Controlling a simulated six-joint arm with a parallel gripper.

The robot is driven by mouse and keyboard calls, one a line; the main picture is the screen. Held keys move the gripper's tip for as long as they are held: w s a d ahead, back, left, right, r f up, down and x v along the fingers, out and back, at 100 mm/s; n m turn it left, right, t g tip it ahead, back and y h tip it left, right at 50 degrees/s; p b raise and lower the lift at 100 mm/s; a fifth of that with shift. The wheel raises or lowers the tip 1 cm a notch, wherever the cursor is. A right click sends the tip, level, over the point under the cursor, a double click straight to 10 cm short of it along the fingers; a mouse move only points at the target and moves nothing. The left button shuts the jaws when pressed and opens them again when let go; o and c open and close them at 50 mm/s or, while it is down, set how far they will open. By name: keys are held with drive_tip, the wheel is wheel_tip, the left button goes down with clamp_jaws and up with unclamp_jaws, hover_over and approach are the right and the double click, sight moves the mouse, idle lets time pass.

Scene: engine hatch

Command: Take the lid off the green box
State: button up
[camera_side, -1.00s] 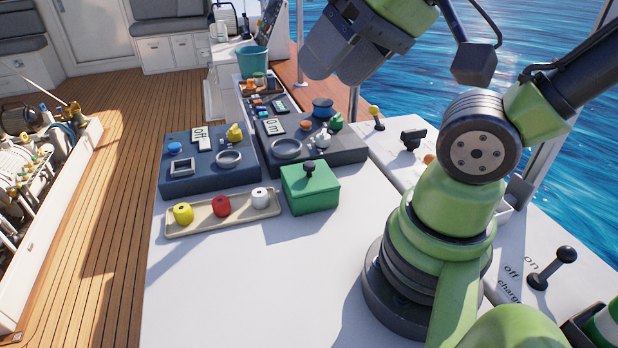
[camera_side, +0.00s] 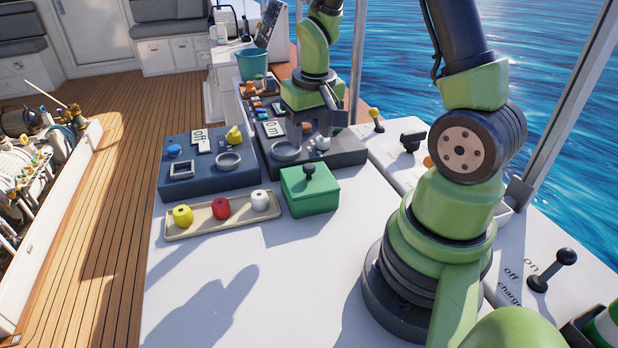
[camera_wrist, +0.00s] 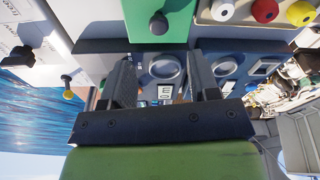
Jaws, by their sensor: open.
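The green box (camera_side: 312,200) stands on the white worktop, right of the tray. Its green lid (camera_side: 300,181) is on it, with a dark round knob (camera_side: 309,170) on top. In the wrist view the lid (camera_wrist: 138,20) and its knob (camera_wrist: 159,23) show at the top edge. My gripper (camera_side: 330,118) is above the far dark panel, behind and above the box, apart from it. In the wrist view its two dark fingers (camera_wrist: 163,85) are spread with nothing held between them. The box's inside is hidden by the lid.
A beige tray (camera_side: 190,229) with a yellow, a red and a white piece lies left of the box. Two dark panels (camera_side: 207,183) with rings and knobs sit behind. A teal bucket (camera_side: 252,64) stands farther back. The front worktop is clear.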

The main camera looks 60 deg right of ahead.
sight(309, 166)
drive_tip(key=f, duration=0.8)
drive_tip(key=shift+w+d+f, duration=0.15)
drive_tip(key=shift+w+f, duration=0.05)
drive_tip(key=shift+f, duration=0.1)
drive_tip(key=c, duration=1)
